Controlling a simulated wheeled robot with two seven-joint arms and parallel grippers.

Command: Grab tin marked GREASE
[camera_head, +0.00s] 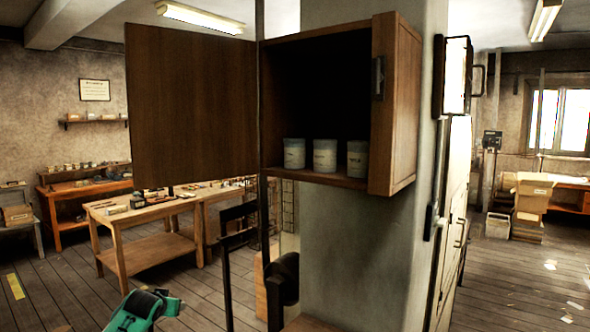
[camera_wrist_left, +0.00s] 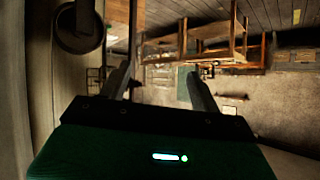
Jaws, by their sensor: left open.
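Three pale tins stand side by side in the open wooden wall cabinet (camera_head: 398,110): a left tin (camera_head: 294,153), a middle tin (camera_head: 325,155) and a right tin (camera_head: 357,159). Each has a pale label, and the writing is too small to read, so I cannot tell which one says GREASE. My left gripper (camera_wrist_left: 162,85) is open and empty in the left wrist view, with its two dark fingers apart. The tins do not show in that view. In the head view, a teal and black part of my left arm is low at the bottom left, well below the cabinet. My right gripper is not in view.
The cabinet door (camera_head: 193,105) is swung wide open to the left. The cabinet hangs on a grey column (camera_head: 340,250). A dark round part (camera_head: 284,278) on a frame stands below it, and it looms close in the wrist view (camera_wrist_left: 77,28). Wooden workbenches (camera_head: 140,214) stand behind.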

